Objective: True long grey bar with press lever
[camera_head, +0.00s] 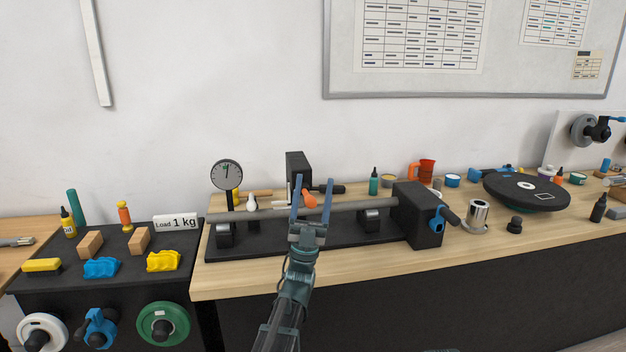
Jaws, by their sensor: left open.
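The long grey bar (265,211) lies level across two dark supports (225,236) on a black base plate (270,245); its right end meets a black block (418,215). A round dial gauge (226,175) stands at the bar's left part. A tall black press block (298,166) stands behind the bar. An orange grip (309,200), perhaps the lever's end, shows between my left gripper's fingers. My left gripper (312,183) is open, its fingers pointing up the picture and overlapping the bar's middle; I cannot tell if they touch anything. My right gripper is not in view.
The black block carries a blue-hubbed handle (437,222). A metal cup (477,214) and a black round plate (526,192) stand to the right. Left is a dark bench (60,283) with wooden blocks, coloured pieces and a "Load 1 kg" sign (176,221).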

